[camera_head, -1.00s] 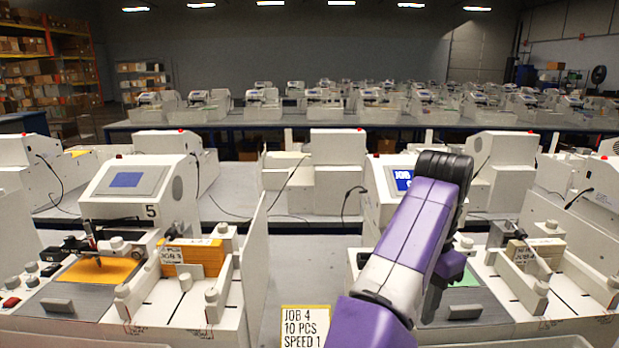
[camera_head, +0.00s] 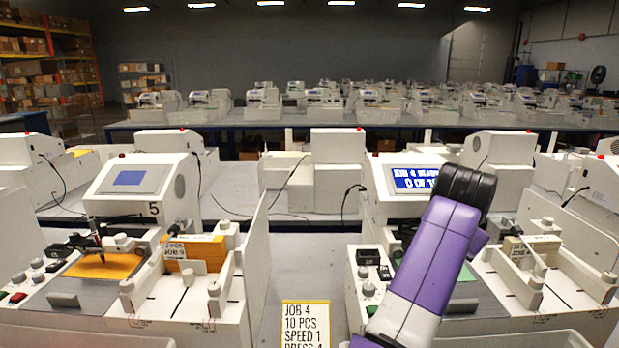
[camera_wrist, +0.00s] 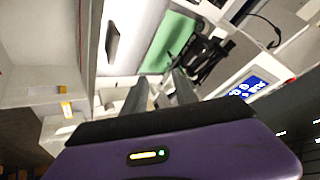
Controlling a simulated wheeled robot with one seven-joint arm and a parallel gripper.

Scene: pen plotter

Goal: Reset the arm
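My purple arm rises from the bottom in the head view and partly covers the right plotter (camera_head: 375,215); my gripper is hidden there. In the wrist view my gripper (camera_wrist: 157,85) shows two dark fingers with a gap between them and nothing held. A green sheet (camera_wrist: 170,42) lies on the plotter's bed beyond the fingers. The plotter's blue screen (camera_head: 415,178) reads JOB 4 and a count whose start looks like 0 OF; it also shows in the wrist view (camera_wrist: 257,88). The fingers appear apart from the plotter.
A sign (camera_head: 306,322) reads JOB 4, 10 PCS, SPEED 1. A second plotter (camera_head: 150,185), marked 5, stands at left with an orange sheet (camera_head: 103,265). A grey gap separates the two plotters. More machines stand on tables behind.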

